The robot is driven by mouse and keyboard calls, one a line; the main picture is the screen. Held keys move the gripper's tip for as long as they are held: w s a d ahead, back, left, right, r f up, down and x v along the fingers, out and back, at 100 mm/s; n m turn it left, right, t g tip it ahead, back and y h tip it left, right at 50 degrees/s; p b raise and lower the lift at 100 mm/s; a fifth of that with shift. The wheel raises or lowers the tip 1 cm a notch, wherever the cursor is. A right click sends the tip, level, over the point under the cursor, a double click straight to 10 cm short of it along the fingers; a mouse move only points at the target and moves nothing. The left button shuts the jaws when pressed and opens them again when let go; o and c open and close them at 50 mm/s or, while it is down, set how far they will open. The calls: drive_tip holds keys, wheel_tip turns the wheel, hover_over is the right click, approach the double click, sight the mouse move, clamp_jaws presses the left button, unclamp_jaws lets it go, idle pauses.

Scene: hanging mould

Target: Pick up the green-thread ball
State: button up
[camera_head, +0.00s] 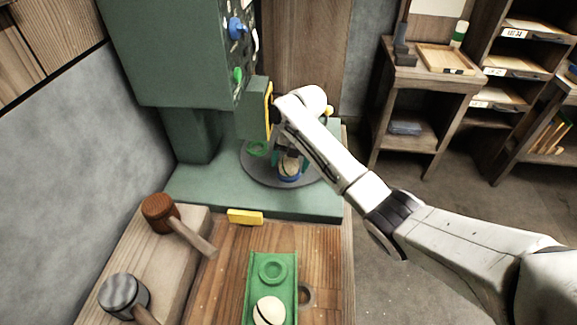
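A cream ball (268,311) with a thin dark line sits in the near ring of a green tray (284,262) on the wooden bench. Its thread colour is too small to make out. The far ring of the tray is empty. A second pale ball (289,167) sits in a blue ring on the round grey plate (252,172) of the green machine. A green ring (257,148) beside it looks empty. My gripper (288,153) hangs over that plate, close above the second ball. My arm hides most of it, so contact and finger opening cannot be told.
The green machine body (170,60) stands behind and left of my arm. A yellow block (245,217) lies at the bench's back edge. A brown mallet (161,212) and a metal-headed hammer (124,296) lie at left. Wooden shelves (425,90) stand at back right, with open floor before them.

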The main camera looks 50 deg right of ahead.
drive_tip(key=c, duration=0.9)
drive_tip(key=shift+c, duration=0.2)
drive_tip(key=shift+r, duration=0.15)
